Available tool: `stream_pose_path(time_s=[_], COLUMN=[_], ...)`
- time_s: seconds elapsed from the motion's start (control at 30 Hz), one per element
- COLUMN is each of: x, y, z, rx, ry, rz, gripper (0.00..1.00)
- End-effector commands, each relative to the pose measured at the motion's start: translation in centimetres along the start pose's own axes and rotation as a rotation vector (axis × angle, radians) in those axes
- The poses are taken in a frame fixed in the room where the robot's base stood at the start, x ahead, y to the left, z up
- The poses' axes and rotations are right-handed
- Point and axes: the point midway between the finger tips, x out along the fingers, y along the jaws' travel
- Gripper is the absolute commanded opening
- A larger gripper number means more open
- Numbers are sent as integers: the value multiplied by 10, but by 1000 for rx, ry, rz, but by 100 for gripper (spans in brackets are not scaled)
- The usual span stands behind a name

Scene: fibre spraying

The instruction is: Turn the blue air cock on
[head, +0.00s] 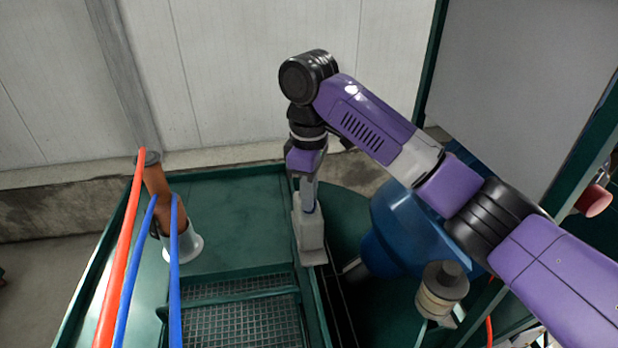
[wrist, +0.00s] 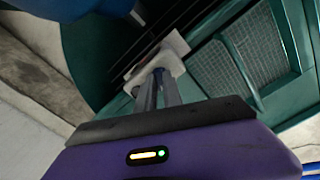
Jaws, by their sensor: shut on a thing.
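My gripper (head: 309,213) points down at the rear edge of the green machine, right of the mesh panel. A pale grey block (head: 311,238) is at its fingertips. In the wrist view the two grey fingers (wrist: 157,88) are close together, reaching to this pale block (wrist: 153,62). A thin bluish strip shows between the fingers, fitting the blue air cock, but fingers and block hide most of it. My gripper is shut on it. I cannot tell which way the cock is turned.
The green machine (head: 235,205) has a mesh panel (head: 245,322). Red (head: 120,250) and blue hoses (head: 174,280) rise at the left, by a brown pipe with a white flange (head: 184,246). A blue housing (head: 402,232) and a capped cylinder (head: 441,291) stand right of my gripper.

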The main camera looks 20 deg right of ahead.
Motion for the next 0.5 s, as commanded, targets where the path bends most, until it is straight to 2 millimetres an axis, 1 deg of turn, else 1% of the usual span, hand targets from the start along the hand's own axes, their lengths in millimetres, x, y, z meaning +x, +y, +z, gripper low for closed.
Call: stream_pose_path(time_s=[0.03, 0.5], x=[-7, 0], y=[-2, 0], z=[0, 0], rx=[42, 489], ry=[-2, -3], rz=[-6, -1], gripper=[0, 0])
